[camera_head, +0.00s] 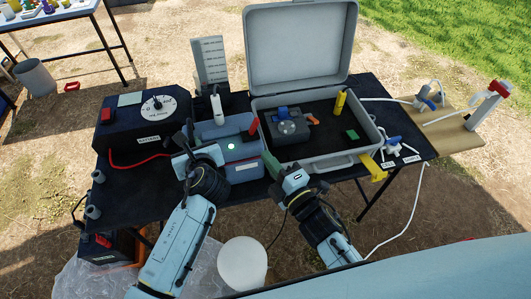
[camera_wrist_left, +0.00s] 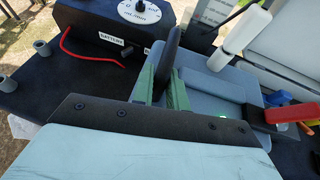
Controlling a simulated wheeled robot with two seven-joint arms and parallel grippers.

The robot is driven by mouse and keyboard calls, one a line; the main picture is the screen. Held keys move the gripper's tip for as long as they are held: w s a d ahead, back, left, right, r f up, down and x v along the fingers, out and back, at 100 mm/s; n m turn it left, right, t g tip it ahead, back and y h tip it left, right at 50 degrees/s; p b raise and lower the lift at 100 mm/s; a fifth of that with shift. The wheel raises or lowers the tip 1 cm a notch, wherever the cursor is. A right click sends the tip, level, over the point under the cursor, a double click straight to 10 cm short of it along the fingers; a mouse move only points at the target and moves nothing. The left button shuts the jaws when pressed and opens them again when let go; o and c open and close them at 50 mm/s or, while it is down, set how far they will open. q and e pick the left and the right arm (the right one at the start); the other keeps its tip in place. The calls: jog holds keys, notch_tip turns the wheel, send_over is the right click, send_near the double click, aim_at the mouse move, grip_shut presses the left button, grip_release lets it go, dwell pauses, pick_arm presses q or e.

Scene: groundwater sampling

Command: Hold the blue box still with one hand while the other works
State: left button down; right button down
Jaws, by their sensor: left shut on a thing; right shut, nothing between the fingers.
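The blue box (camera_head: 242,172) stands on the black table, with a glowing green light on its top. It fills the middle of the left wrist view (camera_wrist_left: 212,84). My left gripper (camera_head: 184,150) is at the box's left side. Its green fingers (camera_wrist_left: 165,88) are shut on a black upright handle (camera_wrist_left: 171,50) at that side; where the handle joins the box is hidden. My right gripper (camera_head: 268,160) is shut and empty, its green fingertips close to the box's right side. I cannot tell whether they touch it.
A white cylinder (camera_head: 217,108) and a red-ended black piece (camera_head: 253,127) are at the box. The black battery unit (camera_head: 130,128) with a dial and red cable stands left. An open grey case (camera_head: 347,158) stands right. A white bucket (camera_head: 242,263) is below the table's front edge.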

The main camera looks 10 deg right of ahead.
pick_arm(q)
jog(key=c, duration=1.3)
grip_release()
